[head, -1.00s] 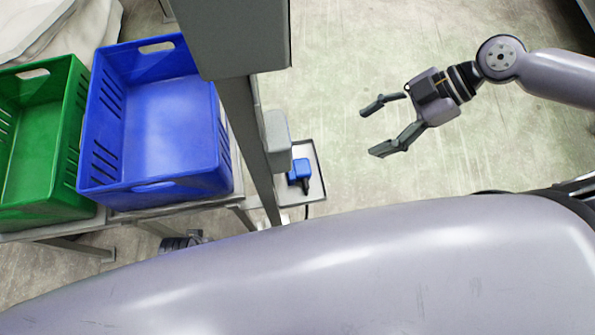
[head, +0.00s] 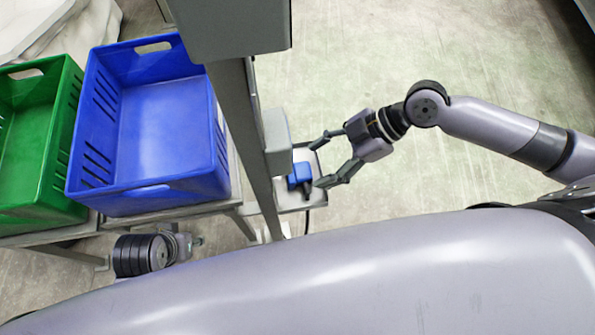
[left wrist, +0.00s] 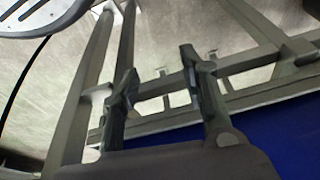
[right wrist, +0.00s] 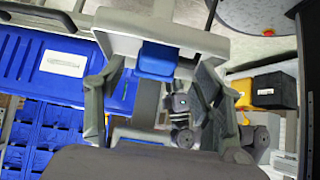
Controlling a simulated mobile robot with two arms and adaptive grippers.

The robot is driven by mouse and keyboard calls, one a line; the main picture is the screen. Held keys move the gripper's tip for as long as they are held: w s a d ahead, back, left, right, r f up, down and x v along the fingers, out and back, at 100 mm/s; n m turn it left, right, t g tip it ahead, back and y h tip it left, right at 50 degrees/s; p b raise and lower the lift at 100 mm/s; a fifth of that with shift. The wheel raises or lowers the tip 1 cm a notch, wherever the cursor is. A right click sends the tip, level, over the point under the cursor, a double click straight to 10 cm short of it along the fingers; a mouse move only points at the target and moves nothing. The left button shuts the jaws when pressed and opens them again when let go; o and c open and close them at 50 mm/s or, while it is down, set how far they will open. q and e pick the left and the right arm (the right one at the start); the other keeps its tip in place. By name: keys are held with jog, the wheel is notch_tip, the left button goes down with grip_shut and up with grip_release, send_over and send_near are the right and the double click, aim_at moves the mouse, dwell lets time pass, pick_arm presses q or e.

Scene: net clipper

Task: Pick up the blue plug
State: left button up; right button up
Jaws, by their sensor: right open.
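The blue plug (head: 298,175) sits on a small grey tray (head: 290,202) beside the grey post, with a dark cable end at its lower side. My right gripper (head: 322,164) is open, its fingertips at the tray's right side, pointing left toward the plug. In the right wrist view the plug (right wrist: 157,60) shows ahead, between the spread fingers (right wrist: 158,85) and apart from them. My left gripper is low at the left, partly hidden in the head view; in the left wrist view its fingers (left wrist: 157,68) are apart with nothing between them.
A grey post (head: 240,130) stands right next to the tray on its left. A blue crate (head: 150,195) and a green crate (head: 35,200) stand on a rack further left. A grey box (head: 277,130) on the post is close to the plug. Floor to the right is clear.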

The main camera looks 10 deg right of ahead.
aim_at(310, 169)
jog(key=x, duration=0.3)
jog(key=shift+w+a+f, duration=0.1)
jog(key=shift+a+f, duration=0.05)
jog(key=shift+f, duration=0.05)
pick_arm(q)
jog(key=v, duration=0.2)
jog(key=shift+a+r, duration=0.1)
jog(key=shift+r, duration=0.3)
pick_arm(e)
jog(key=c, duration=1.3)
jog(key=shift+o, duration=0.2)
